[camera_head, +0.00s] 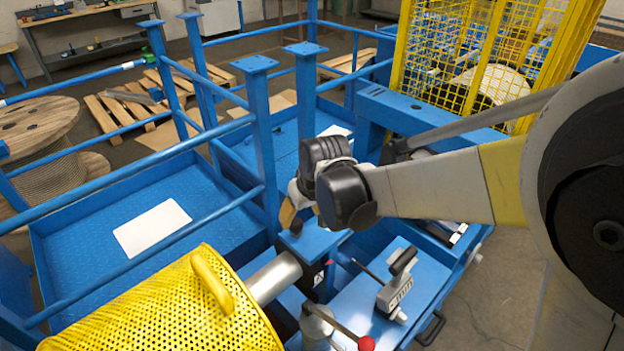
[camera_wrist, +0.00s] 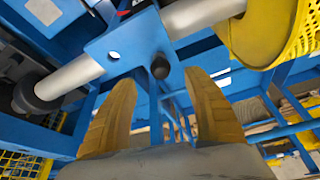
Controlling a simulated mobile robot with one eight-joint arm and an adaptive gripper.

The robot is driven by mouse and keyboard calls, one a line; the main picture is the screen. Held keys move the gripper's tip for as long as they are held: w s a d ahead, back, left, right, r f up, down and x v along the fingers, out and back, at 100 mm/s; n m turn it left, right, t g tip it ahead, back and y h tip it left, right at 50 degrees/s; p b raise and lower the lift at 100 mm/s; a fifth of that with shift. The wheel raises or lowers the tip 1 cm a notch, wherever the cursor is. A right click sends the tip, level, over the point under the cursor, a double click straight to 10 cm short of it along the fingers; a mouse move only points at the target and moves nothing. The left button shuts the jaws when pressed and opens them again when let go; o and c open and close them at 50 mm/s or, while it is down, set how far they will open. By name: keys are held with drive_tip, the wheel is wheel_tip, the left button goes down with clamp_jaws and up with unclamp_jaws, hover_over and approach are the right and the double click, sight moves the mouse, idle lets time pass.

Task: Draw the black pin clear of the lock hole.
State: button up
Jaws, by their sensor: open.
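The black pin (camera_wrist: 160,67) shows in the wrist view as a dark round head standing on a blue plate (camera_wrist: 135,38). The hole under it is hidden by the head. A second, open hole (camera_wrist: 113,55) shows in the same plate, left of the pin. My gripper (camera_wrist: 160,77) is open, its two tan fingers apart on either side of the pin's line, with no visible contact. In the head view, the pin (camera_head: 296,227) is a small dark shape on the blue plate (camera_head: 318,243), just below my gripper (camera_head: 289,212).
A grey shaft (camera_head: 274,278) runs beside the plate to a yellow perforated guard (camera_head: 165,310). A red-knobbed lever (camera_head: 366,343) stands at the front. Blue posts (camera_head: 262,130) and rails rise close behind my gripper.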

sight(298, 224)
drive_tip(key=b+x, duration=0.2)
drive_tip(key=x, duration=0.7)
drive_tip(key=shift+f+b, duration=0.1)
drive_tip(key=shift+b, duration=0.2)
drive_tip(key=shift+c, duration=0.6)
clamp_jaws()
